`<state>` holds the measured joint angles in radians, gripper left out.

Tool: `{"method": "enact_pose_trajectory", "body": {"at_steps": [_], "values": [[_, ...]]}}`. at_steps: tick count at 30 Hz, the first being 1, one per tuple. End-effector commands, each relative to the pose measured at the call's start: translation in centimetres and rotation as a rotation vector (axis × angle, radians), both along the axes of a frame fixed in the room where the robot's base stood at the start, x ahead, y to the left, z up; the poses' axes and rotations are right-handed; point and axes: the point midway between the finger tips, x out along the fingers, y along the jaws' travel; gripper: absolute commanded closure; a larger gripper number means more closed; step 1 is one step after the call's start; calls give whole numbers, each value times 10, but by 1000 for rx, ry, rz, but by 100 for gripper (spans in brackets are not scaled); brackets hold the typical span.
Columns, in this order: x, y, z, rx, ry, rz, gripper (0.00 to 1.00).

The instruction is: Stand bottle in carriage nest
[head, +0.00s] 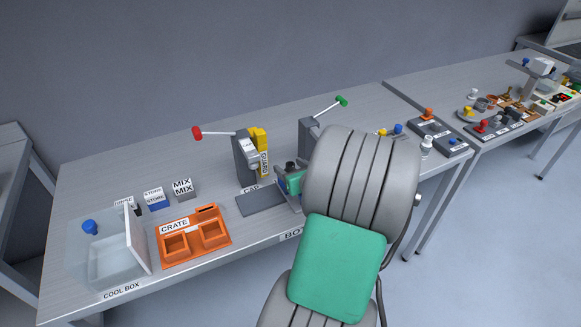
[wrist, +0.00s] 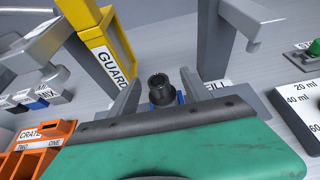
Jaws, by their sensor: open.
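In the wrist view a dark round piece with an open top (wrist: 161,90), apparently a bottle neck, stands upright between the fingers of my gripper (wrist: 160,82). The fingers are open, one on each side of it; I cannot tell whether they touch it. A bit of blue (wrist: 181,97) shows beside its base. The rest of it is hidden behind my green palm. In the head view the dark piece (head: 291,166) shows at my gripper (head: 289,182), by the bench's front. The carriage nest cannot be made out clearly; my arm covers part of the bench there.
A yellow guard (wrist: 101,42) stands close left of my gripper, by a grey post with a red-knobbed lever (head: 197,133). A green-knobbed lever (head: 341,101) is behind my arm. The orange crate (head: 227,246) and open cool box (head: 138,239) are left. A FILL label (wrist: 216,88) is right.

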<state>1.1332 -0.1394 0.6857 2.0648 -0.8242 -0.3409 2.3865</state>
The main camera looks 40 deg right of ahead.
Motion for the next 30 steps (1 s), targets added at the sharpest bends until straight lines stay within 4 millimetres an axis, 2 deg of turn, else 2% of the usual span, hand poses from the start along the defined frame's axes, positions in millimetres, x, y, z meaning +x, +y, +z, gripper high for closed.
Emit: {"method": "enact_pose_trajectory", "body": {"at_steps": [5, 8, 18, 21, 26, 29, 30], "values": [[0, 0, 4, -1, -1, 0, 43], [-10, 1, 8, -2, -1, -4, 43], [-86, 23, 41, -2, 0, -8, 43], [-99, 27, 46, 0, 0, -6, 43], [-107, 32, 49, 0, 1, 0, 43], [-101, 39, 47, -37, 31, 47, 43], [-95, 48, 44, -83, 68, 101, 43]]}}
